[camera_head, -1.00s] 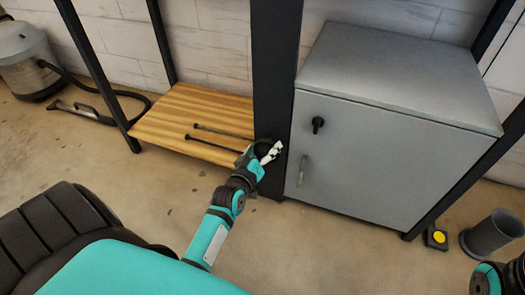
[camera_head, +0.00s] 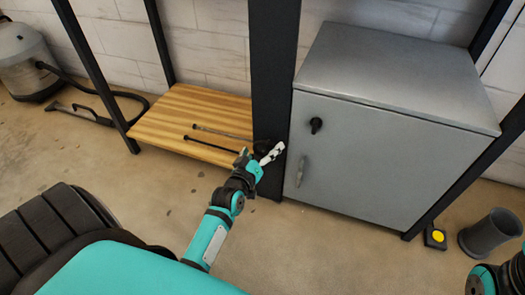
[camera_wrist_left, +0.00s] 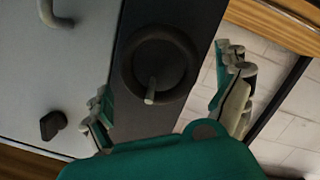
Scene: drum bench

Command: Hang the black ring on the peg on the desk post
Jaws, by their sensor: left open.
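The black ring (camera_wrist_left: 128,64) lies against the black desk post (camera_head: 275,65) in the left wrist view. The pale peg (camera_wrist_left: 150,92) sticks out through the ring's opening, near the opening's lower edge in that picture, so the ring is around the peg. My left gripper (camera_head: 271,153) is at the post's lower part in the head view. In the left wrist view its fingers (camera_wrist_left: 166,84) are spread wide on either side of the ring, apart from it. In the head view the ring is dark against the post and hard to make out.
A grey cabinet (camera_head: 395,145) with a handle and dark knob stands close right of the post. A wooden shelf (camera_head: 170,125) with two dark rods is on the left. A grey cylinder (camera_head: 490,233) and a yellow-buttoned box (camera_head: 436,237) are on the floor at right.

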